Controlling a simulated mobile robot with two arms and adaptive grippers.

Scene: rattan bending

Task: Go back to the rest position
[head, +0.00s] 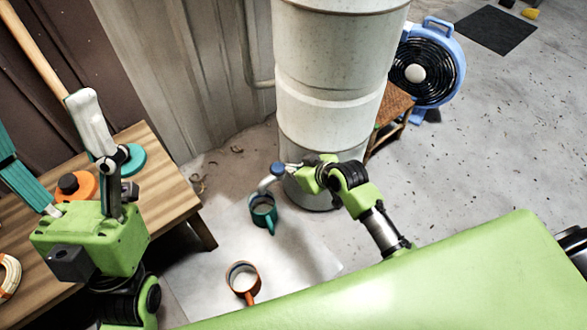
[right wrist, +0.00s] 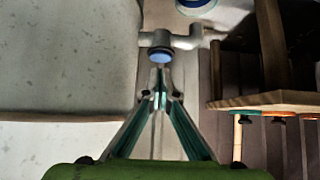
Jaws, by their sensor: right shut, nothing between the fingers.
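My right gripper (head: 291,168) is shut and empty, reaching out in front of the white cylindrical tank. Its two teal-lined fingers meet at the tips in the right wrist view (right wrist: 160,78). Just beyond the tips is a pale pipe fitting (right wrist: 183,41) with a blue end (right wrist: 160,56). In the head view the blue end (head: 278,168) shows beside the fingertips; whether they touch is unclear. My left gripper (head: 45,112) is over the wooden table at the left, its fingers spread wide apart and nothing seen between them.
The white tank (head: 335,85) stands behind my right gripper. The wooden table (head: 165,178) holds orange and teal items.

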